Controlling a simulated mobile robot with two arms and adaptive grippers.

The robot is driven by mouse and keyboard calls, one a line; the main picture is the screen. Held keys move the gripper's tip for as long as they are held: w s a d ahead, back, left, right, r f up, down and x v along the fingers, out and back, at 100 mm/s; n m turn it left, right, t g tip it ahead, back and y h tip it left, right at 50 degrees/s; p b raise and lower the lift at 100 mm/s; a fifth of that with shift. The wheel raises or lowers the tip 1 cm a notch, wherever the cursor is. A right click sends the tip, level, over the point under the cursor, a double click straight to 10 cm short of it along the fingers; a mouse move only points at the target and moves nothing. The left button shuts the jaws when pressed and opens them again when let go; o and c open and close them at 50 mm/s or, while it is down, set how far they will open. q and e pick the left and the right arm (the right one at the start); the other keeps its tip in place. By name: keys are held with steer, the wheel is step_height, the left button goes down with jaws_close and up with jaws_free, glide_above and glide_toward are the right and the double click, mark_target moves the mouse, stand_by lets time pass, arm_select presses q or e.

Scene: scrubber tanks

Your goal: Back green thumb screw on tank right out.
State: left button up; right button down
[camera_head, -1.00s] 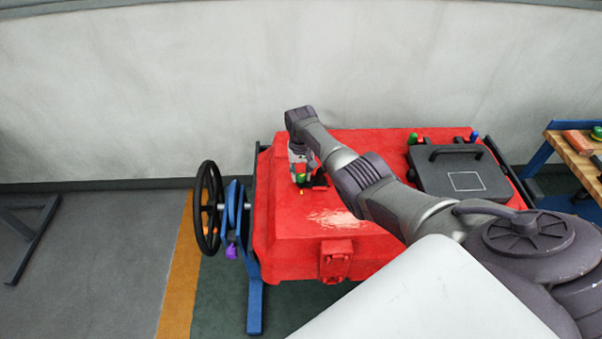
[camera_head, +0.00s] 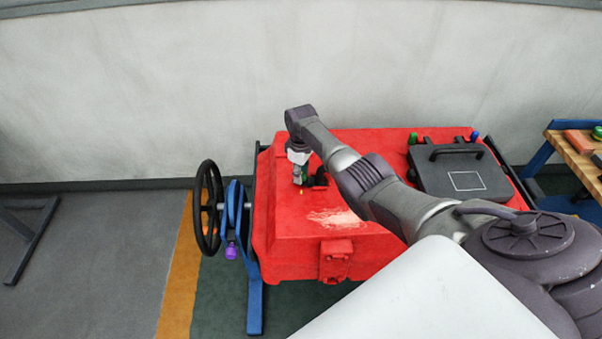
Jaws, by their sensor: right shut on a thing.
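The red tank (camera_head: 285,235) stands against the wall in the middle of the view. My right gripper (camera_head: 300,178) points down over the tank's top at its left part. It is shut on a green thumb screw (camera_head: 306,173), mostly hidden by the fingers. My left gripper is not in view.
A black lid with a handle (camera_head: 462,178) lies on the tank's right part, with another green knob (camera_head: 412,138) and a blue knob (camera_head: 475,135) at its back. A black handwheel (camera_head: 207,208) and purple knob (camera_head: 231,251) are at left. A workbench (camera_head: 580,165) stands at right.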

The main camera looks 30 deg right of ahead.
steer(key=n, duration=0.5)
steer(key=shift+s+a+f+n+b, duration=0.1)
steer(key=shift+s+f+n+b, duration=0.2)
steer(key=shift+f+b, duration=0.05)
steer(key=n+b, duration=0.1)
steer(key=n, duration=0.4)
steer(key=n+b, duration=0.1)
steer(key=n, duration=0.5)
steer(key=shift+n+b, duration=0.85)
steer(key=shift+n, duration=1.35)
steer(key=c, duration=1)
jaws_free()
steer(key=shift+w, duration=0.1)
steer(key=shift+o, duration=0.9)
steer(key=shift+w+r, duration=0.1)
